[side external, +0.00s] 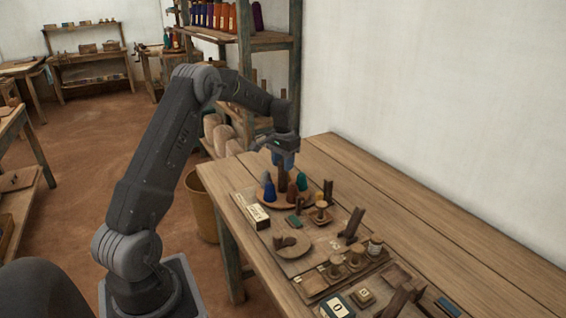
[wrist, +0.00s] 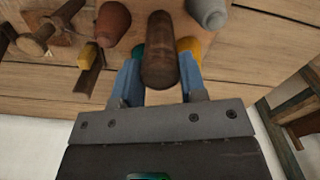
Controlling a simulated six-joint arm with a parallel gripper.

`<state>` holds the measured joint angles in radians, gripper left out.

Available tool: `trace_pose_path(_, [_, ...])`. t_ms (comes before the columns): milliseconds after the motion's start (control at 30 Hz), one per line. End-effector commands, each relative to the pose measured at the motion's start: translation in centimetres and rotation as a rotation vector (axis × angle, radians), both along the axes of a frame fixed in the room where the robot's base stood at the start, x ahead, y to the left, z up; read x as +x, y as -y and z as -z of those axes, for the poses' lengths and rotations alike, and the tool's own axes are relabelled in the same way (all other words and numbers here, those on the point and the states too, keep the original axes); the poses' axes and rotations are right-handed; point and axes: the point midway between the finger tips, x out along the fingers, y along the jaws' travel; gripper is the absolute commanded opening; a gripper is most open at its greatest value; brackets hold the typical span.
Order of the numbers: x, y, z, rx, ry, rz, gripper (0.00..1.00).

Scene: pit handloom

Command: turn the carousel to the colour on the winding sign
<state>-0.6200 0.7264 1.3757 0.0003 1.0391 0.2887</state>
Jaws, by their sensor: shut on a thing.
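The carousel (side external: 284,204) is a round wooden disc on the bench with coloured cones around a dark brown upright post (side external: 282,180). A blue cone (side external: 269,190), a rust-red cone (side external: 292,193) and a grey cone (side external: 302,181) show in the side view. The wrist view shows a yellow cone (wrist: 190,45), a teal one (wrist: 138,51), a rust-red one (wrist: 112,22) and a grey one (wrist: 208,12). My gripper (side external: 284,160) is above the carousel, its blue fingers shut on the post (wrist: 160,55). I cannot tell which item is the winding sign.
A white box with dark marks (side external: 258,216) stands at the bench's left edge. A flat green piece (side external: 293,220), a round wooden plate (side external: 291,246), wooden knobs and a block marked 0 (side external: 336,307) lie nearer. The bench's right side (side external: 400,215) is mostly clear.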

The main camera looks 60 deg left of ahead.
Motion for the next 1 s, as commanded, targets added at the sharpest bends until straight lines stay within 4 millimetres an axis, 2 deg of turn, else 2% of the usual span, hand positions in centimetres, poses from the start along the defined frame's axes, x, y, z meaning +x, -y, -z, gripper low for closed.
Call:
trace_pose_path(367, [0.02, -0.02, -0.08, 0.000, 0.000, -0.209, 0.00])
trace_pose_path(1000, [0.03, 0.01, -0.11, -0.001, 0.001, -0.813, 0.00])
